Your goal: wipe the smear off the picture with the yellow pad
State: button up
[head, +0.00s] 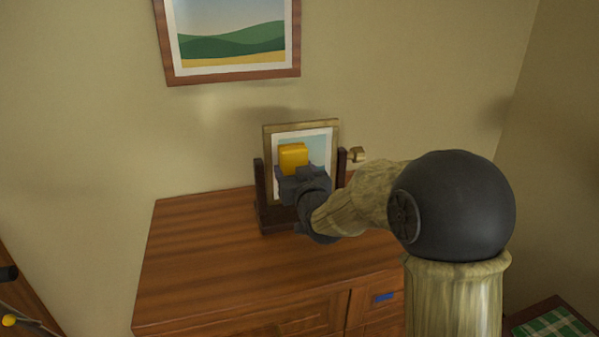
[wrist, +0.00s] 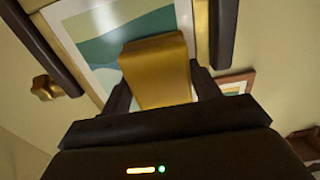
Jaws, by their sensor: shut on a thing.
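The yellow pad (head: 293,158) is in my gripper (head: 298,175), which is shut on it, in front of the small framed picture (head: 318,137). In the wrist view the pad (wrist: 155,70) sits between the two dark fingers (wrist: 158,88) and overlaps the picture (wrist: 105,35). The picture stands in a dark wooden stand on the cabinet top. I cannot tell whether the pad touches the picture's surface. No smear can be made out; the pad and gripper hide part of the picture.
The wooden cabinet (head: 200,245) has clear top space left of the stand. A dark post (head: 259,185) rises at the stand's left, and a brass knob (head: 357,154) sticks out at its right. A larger framed landscape (head: 232,81) hangs on the wall above.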

jog(key=shift+s+a+b, duration=0.2)
jog(key=shift+s+a, duration=0.05)
jog(key=shift+a, duration=0.45)
jog(key=shift+s+a+b, duration=0.15)
jog(key=shift+s+a, duration=0.1)
jog(key=shift+a, duration=0.4)
jog(key=shift+a, duration=0.1)
jog(key=shift+s+f, duration=0.1)
jog(key=shift+s, duration=0.15)
jog(key=shift+b+v, duration=1.1)
jog(key=shift+v, duration=1.65)
jog(key=b+v, duration=0.1)
jog(key=v, duration=0.2)
jog(key=shift+w, duration=0.1)
